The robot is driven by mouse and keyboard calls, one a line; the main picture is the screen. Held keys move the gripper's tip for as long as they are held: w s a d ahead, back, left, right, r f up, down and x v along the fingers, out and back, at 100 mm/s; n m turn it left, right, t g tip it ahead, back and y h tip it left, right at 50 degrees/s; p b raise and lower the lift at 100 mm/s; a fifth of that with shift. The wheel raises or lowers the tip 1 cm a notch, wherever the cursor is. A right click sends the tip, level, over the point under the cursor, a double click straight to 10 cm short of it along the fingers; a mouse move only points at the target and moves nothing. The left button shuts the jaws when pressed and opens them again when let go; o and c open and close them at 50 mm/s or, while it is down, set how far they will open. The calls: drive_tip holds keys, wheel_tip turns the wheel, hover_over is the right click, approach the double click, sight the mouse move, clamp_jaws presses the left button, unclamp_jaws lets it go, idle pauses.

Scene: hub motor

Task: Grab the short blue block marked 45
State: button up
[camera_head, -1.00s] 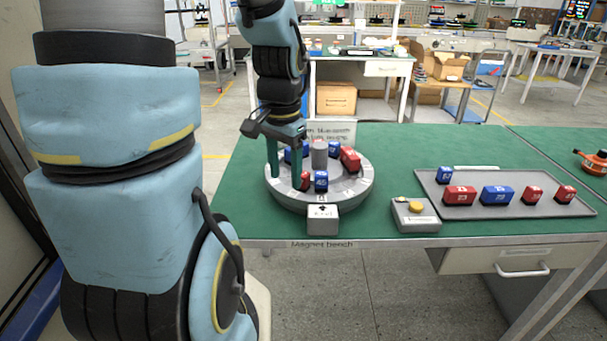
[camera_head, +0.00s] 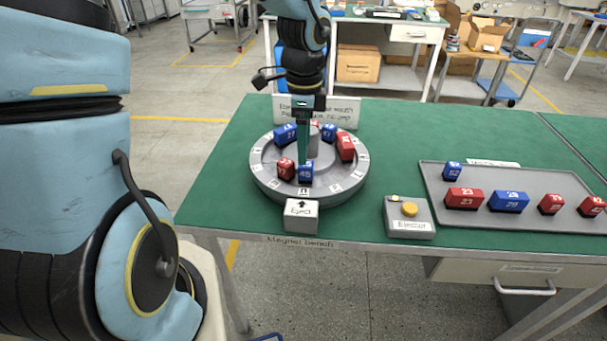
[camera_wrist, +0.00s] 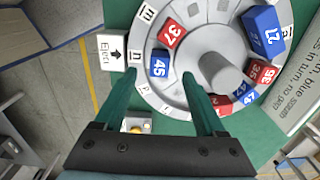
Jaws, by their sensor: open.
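The short blue block marked 45 (camera_head: 306,172) sits on the front part of the round grey turntable (camera_head: 265,177), behind the Eject box. In the wrist view the blue 45 block (camera_wrist: 159,64) lies beyond and between my two open fingers. My gripper (camera_head: 304,158) hangs over the turntable just above and behind the block, and one finger overlaps it in the head view. The gripper also shows in the wrist view (camera_wrist: 157,78), with nothing between its fingers. I cannot tell the exact height gap to the block.
A red block marked 37 (camera_wrist: 172,33) stands close beside the 45 block. A larger blue block (camera_head: 285,134), a red block (camera_head: 345,147) and the central post (camera_head: 313,140) also stand on the turntable. A grey tray (camera_head: 530,224) with several blocks and the Ejector button box (camera_head: 409,222) lie right.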

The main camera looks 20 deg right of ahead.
sight(306, 173)
drive_tip(key=shift+s+d+f+p, duration=0.1)
drive_tip(key=shift+f+p, duration=0.1)
drive_tip(key=shift+f, duration=1.3)
drive_tip(key=shift+d+f+p, duration=0.1)
drive_tip(key=shift+f+p, duration=0.05)
drive_tip(key=shift+f, duration=1.35)
drive_tip(key=shift+c, duration=0.2)
clamp_jaws()
